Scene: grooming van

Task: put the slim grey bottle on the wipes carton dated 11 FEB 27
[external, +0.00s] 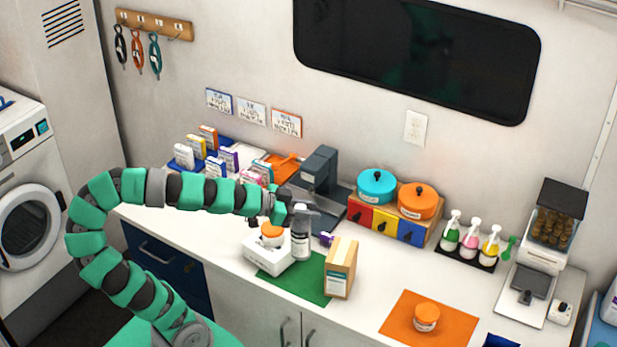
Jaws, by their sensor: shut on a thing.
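The slim grey bottle (300,243) is upright at the right side of a white carton (265,259). My gripper (292,211) is at the bottle's top and shut on it. The fingers are small and partly hidden, and I cannot tell whether the bottle's base touches anything. A small orange-topped jar (271,236) sits on the white carton. A tan carton (341,265) with a pale label stands to the right of the bottle. I cannot read a date on either carton.
A green mat (293,287) lies under this area. An orange mat (401,329) with an orange-lidded tub (426,317) is to the right. A dark grey device (320,180) and a coloured drawer box (385,222) stand behind. Pump bottles (471,239) stand further right.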

